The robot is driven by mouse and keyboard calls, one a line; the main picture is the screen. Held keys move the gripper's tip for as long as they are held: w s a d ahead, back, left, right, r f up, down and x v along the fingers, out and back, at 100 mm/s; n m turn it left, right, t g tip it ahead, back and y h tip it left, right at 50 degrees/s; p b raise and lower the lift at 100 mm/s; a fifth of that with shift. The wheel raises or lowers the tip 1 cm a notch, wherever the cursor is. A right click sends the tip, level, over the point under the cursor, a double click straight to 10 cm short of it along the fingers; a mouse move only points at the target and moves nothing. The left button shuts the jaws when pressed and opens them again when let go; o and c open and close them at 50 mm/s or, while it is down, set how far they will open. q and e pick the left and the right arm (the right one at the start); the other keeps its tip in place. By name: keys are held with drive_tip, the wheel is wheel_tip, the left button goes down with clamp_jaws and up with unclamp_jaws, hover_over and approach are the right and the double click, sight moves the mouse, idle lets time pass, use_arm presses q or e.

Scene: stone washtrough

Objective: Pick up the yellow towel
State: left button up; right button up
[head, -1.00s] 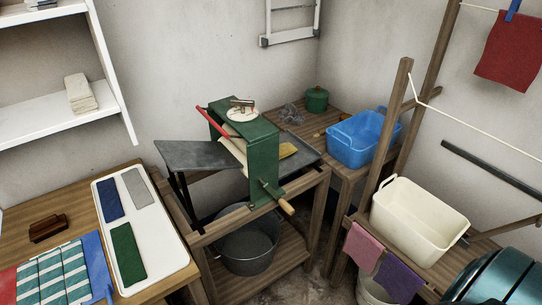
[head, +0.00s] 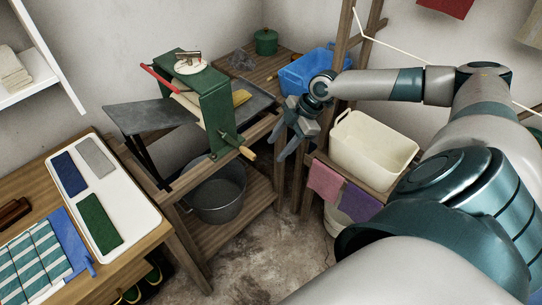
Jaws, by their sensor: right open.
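The yellow towel (head: 241,97) lies on the grey tray on the far side of the green mangle (head: 214,110). Only part of it shows; the mangle's frame hides the rest. My right gripper (head: 277,148) is open and empty, with its fingers pointing down and left. In the picture it is to the right of and below the towel, apart from it, near the tray's right end. My left gripper is not in view.
The mangle's wooden-handled crank (head: 246,152) sticks out toward my right gripper. A blue basin (head: 308,70) and a cream tub (head: 372,148) stand close to my right arm. A grey bucket (head: 216,192) sits below the mangle. Bare floor shows in front.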

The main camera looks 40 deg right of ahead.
drive_tip(key=s+a+r+n+g+y, duration=0.1)
drive_tip(key=s+a+r+n+g, duration=0.1)
drive_tip(key=s+r, duration=0.8)
drive_tip(key=shift+s+r+g, duration=0.15)
drive_tip(key=shift+s+g, duration=0.15)
drive_tip(key=shift+s, duration=0.45)
